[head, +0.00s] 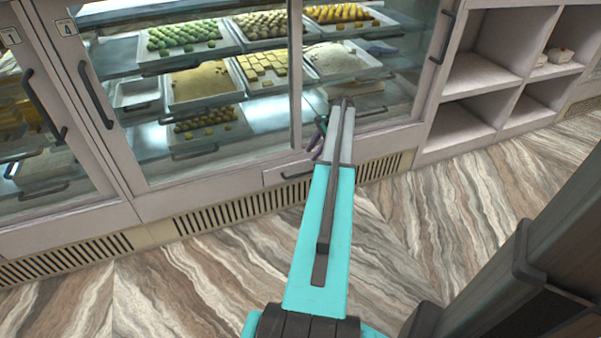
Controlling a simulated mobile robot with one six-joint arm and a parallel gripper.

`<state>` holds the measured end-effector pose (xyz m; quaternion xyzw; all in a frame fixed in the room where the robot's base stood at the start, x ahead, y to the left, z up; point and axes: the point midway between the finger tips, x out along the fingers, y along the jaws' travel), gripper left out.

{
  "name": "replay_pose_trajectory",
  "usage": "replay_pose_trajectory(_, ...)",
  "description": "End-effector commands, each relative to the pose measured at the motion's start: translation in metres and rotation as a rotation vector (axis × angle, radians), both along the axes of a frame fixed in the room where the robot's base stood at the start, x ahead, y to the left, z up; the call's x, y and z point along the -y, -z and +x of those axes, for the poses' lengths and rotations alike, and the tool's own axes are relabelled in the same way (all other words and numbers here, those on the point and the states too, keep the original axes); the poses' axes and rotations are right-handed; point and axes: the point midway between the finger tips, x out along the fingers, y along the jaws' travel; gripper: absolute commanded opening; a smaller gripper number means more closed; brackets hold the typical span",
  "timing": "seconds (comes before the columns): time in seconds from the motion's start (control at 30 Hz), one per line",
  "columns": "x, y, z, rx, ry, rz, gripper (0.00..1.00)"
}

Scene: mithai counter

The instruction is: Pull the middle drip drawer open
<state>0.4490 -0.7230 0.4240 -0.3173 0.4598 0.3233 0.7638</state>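The middle drip drawer (274,177) is a small pale front panel with a dark bar handle, low on the display case under the sliding glass doors. It looks about flush with the case; its right part is hidden behind my arm. My teal and grey arm reaches from the bottom of the picture up to the case. My gripper (318,138) is at the arm's far end, small and partly hidden by the arm, above and right of the drawer handle. I cannot tell its opening, and no contact with the handle shows.
The glass case holds trays of sweets (262,70) on shelves. Dark vertical door handles (95,95) stick out at the left and right. Vent grilles (235,207) run below. Open shelving (475,75) stands at right. A dark brown structure (540,260) fills the lower right. The floor before the drawer is clear.

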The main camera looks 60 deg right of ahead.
Motion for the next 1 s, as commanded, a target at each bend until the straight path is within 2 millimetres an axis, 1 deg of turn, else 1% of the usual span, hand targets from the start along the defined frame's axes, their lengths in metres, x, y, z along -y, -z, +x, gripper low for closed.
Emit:
replay_pose_trajectory(0.7, -0.021, 0.091, 0.036, -0.001, -0.002, 0.001, 0.31)
replay_pose_trajectory(0.83, -0.023, 0.104, 0.042, -0.001, -0.001, 0.000, 0.31)
replay_pose_trajectory(1.0, -0.026, 0.114, 0.046, -0.001, -0.001, 0.000, 0.31)
